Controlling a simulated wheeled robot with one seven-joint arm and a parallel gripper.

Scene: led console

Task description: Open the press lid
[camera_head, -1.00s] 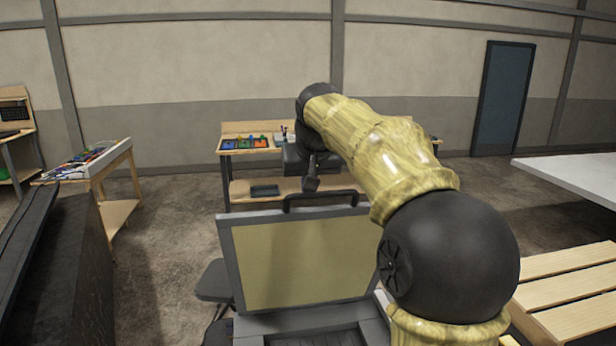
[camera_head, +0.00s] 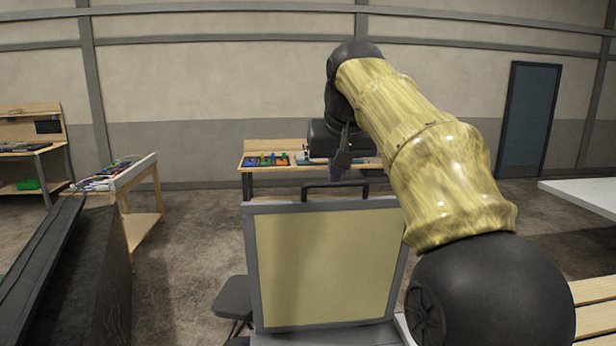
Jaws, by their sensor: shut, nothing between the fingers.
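The press lid (camera_head: 325,265) stands raised, close to upright, in the lower middle of the head view. It is a grey frame around a yellowish panel. Its dark handle (camera_head: 335,186) runs along the top edge. My gripper (camera_head: 341,162) is just above the handle, pointing down. It is shut and empty, and appears apart from the handle. The lower part of the press is cut off by the bottom of the picture.
A dark slanted panel (camera_head: 75,270) stands at the left. A wooden bench with coloured trays (camera_head: 268,160) is behind the lid. A white tabletop (camera_head: 590,197) and wooden slats (camera_head: 593,300) are at the right.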

